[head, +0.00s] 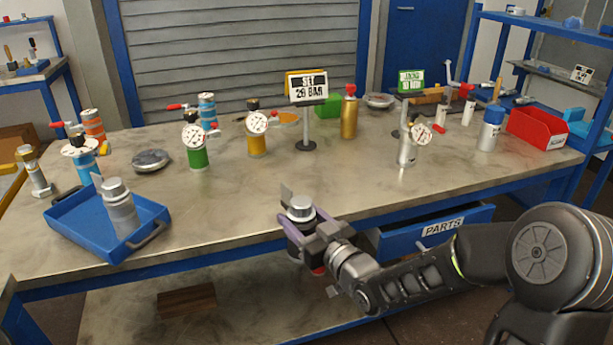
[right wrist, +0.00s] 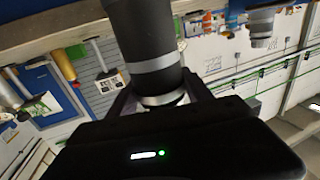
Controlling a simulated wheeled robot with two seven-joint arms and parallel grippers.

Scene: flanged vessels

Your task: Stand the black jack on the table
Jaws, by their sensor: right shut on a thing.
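The black jack (head: 300,205) has a silver top and a dark body, and it is roughly upright in my right gripper (head: 307,228). In the head view it overlaps the front edge of the table (head: 240,205); I cannot tell whether its base touches anything. In the right wrist view the black jack (right wrist: 148,45) is a thick black cylinder with a grey band, between the fingers of my right gripper (right wrist: 160,97). The gripper is shut on it and hides part of its lower body. My left gripper is not in view.
A blue tray (head: 75,224) holding a grey jack (head: 119,210) stands at the front left. Gauged vessels, a sign (head: 308,88) and a red bin (head: 537,128) stand along the back and right. The front middle of the table is clear. A PARTS drawer (head: 410,240) sits below the edge.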

